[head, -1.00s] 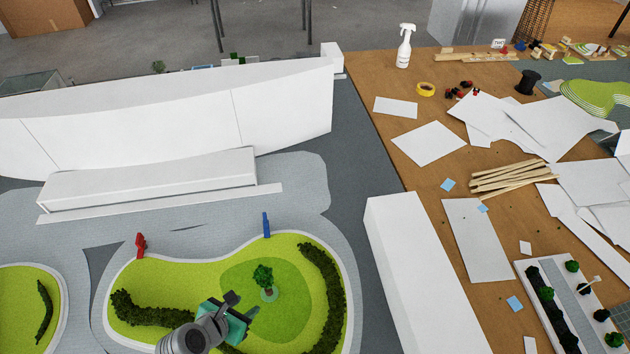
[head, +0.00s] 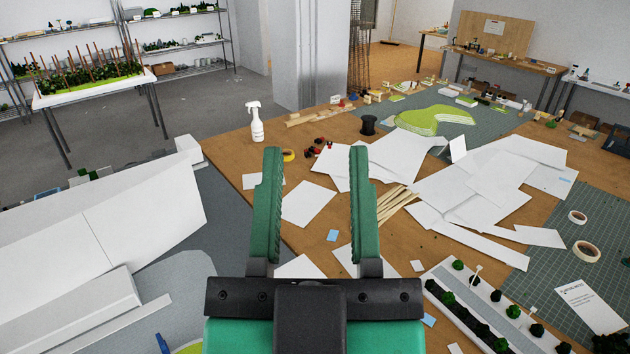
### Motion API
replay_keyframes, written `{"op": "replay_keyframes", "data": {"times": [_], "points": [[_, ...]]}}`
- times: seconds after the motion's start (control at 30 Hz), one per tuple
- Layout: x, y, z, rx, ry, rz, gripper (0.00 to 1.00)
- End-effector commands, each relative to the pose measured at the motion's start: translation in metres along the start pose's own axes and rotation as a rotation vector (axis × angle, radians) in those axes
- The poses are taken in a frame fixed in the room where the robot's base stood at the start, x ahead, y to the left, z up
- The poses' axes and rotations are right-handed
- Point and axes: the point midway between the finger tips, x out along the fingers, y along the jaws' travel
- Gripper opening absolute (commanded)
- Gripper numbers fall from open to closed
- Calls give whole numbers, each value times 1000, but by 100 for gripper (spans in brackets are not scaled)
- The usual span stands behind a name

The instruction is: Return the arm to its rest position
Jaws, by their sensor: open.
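My gripper (head: 312,205) is large in the lower middle of the head view, close to the camera. Its two green fingers stand upright and wide apart, with nothing between them. The gripper's black and green body hides part of the work table and the landscape model behind it. The rest of my arm is not visible.
The white curved model building (head: 95,225) stands at left. The brown table (head: 225,155) bears a spray bottle (head: 256,122), white paper sheets (head: 480,180), wood strips (head: 395,204) and a planted model strip (head: 490,308). A planted tray table (head: 100,85) stands far left.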

Motion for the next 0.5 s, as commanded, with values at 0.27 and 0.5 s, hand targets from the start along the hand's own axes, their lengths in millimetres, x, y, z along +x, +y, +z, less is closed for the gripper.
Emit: {"op": "replay_keyframes", "data": {"times": [0.27, 0.5], "points": [[-2, 4, -8, 32, 21, 4, 40], [20, 4, -40, 34, 19, 3, 40]]}}
